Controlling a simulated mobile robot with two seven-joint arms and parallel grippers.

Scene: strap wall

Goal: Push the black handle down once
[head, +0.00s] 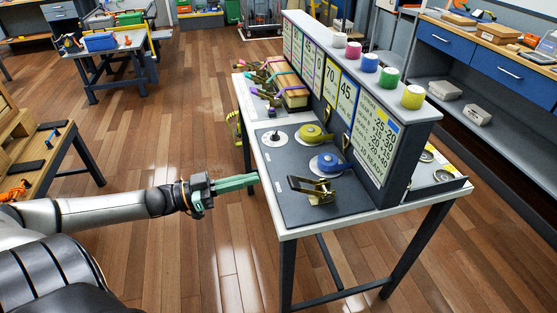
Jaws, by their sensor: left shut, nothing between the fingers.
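A brass-coloured lever device with a dark handle (312,192) sits on the dark mat near the front edge of the table (290,234). The handle is small in the picture, and its exact angle is hard to tell. My left gripper (255,178), with green fingers, is shut and empty. It reaches in from the left and its tips are at the table's left edge, to the left of the lever device and apart from it in the picture. My right gripper is not in view.
A blue spool (327,163) and a yellow spool (313,134) stand behind the lever device. A white disc with a peg (275,139) is at the mat's left. A tall panel (371,120) with number cards and coloured rolls on top bounds the table's right. Wooden floor is clear around my arm.

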